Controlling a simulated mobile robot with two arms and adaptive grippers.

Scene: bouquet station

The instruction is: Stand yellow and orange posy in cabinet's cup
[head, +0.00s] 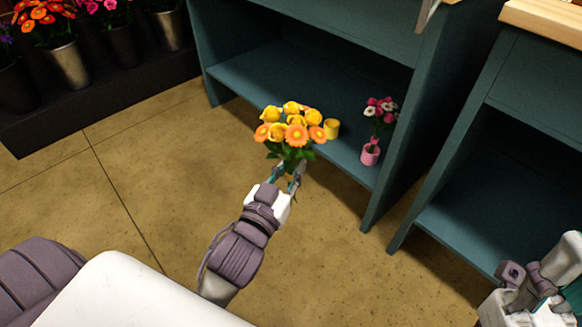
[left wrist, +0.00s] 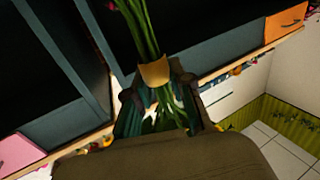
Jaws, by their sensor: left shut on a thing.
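The yellow and orange posy (head: 291,126) is held upright in front of the teal cabinet (head: 270,85). My left gripper (head: 290,172) is shut on its stems below the blooms.
A pink cup (head: 370,154) with a pink and white posy (head: 380,112) stands on the same shelf, right of the yellow cup. The cabinet's right side panel (head: 400,150) is close by. Metal buckets of flowers (head: 69,65) stand at the upper left. The floor before the cabinet is clear.

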